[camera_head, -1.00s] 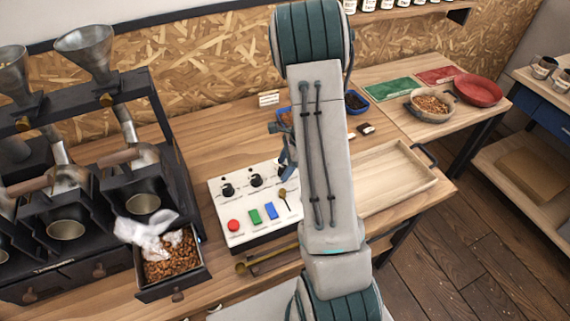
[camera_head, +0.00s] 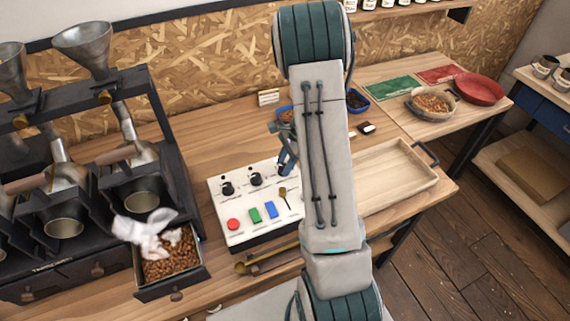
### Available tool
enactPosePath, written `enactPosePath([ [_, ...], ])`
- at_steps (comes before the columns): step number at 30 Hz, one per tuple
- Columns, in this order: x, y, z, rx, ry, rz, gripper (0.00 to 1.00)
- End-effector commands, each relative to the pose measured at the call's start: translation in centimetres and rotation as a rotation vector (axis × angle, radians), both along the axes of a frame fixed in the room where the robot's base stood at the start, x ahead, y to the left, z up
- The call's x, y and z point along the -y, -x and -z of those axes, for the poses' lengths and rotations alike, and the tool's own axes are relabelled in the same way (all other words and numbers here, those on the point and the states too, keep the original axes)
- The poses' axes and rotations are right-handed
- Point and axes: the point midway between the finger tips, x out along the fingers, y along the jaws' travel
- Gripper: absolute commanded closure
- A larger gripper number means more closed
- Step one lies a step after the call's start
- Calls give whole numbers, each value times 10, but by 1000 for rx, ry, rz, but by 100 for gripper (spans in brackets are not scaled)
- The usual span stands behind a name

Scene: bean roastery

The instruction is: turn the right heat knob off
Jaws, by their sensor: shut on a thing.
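The white control panel (camera_head: 245,240) stands on the wooden bench. Two black knobs show on its upper row, the left knob (camera_head: 228,188) and the middle knob (camera_head: 255,179). A red button, a green switch, a blue switch and a small lever (camera_head: 283,196) line the panel's front.
The roaster (camera_head: 100,190) with an open drawer of beans (camera_head: 172,262) and a white crumpled cloth stands at left. A wooden tray (camera_head: 388,178) lies right of my arm. Brass-ended tools (camera_head: 262,264) lie before the panel. Blue bean trays (camera_head: 357,101) stand behind.

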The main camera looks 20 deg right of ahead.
Motion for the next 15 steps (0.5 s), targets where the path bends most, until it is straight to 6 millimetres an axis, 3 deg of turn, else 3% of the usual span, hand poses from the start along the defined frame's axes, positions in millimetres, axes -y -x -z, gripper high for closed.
enactPosePath([
  [15,0,-4,1,3,1,-483,91],
])
